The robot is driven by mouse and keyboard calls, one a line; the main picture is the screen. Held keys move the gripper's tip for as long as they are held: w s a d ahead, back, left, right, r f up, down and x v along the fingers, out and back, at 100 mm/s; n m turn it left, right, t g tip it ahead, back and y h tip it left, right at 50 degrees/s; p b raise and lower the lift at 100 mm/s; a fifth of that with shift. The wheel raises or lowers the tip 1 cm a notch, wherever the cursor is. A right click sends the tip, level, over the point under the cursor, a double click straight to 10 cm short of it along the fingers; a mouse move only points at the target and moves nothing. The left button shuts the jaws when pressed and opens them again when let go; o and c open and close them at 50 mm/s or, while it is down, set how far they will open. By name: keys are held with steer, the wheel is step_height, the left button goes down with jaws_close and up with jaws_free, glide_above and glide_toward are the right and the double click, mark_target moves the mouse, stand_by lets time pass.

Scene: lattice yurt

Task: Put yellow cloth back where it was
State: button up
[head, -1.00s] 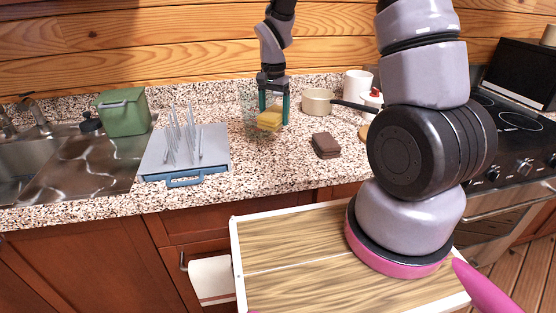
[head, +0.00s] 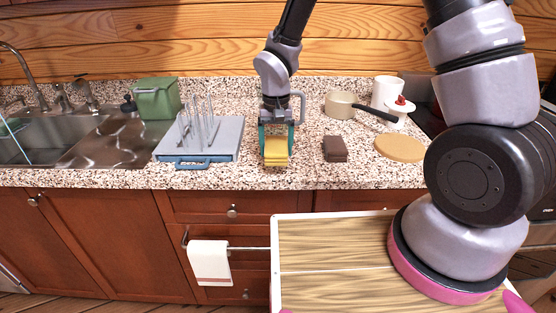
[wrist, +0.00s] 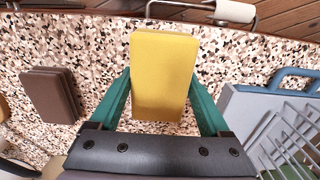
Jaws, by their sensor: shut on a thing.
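The yellow cloth (head: 276,158) is a folded, block-like stack in my gripper, over the speckled counter near its front edge. My gripper (head: 276,145) is shut on it. In the wrist view the yellow cloth (wrist: 163,75) sits between the two teal fingers of my gripper (wrist: 162,105), its far end reaching towards the counter's front edge. I cannot tell whether its underside touches the counter.
A brown folded stack (head: 335,149) lies just right of the cloth. A grey-blue drying rack (head: 222,138) stands to its left. Further right are a round board (head: 400,149) and a saucepan (head: 340,104). A white towel (head: 209,262) hangs below the counter.

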steer(key=shift+f, duration=1.95)
steer(key=shift+f, duration=0.15)
steer(key=o, duration=1.3)
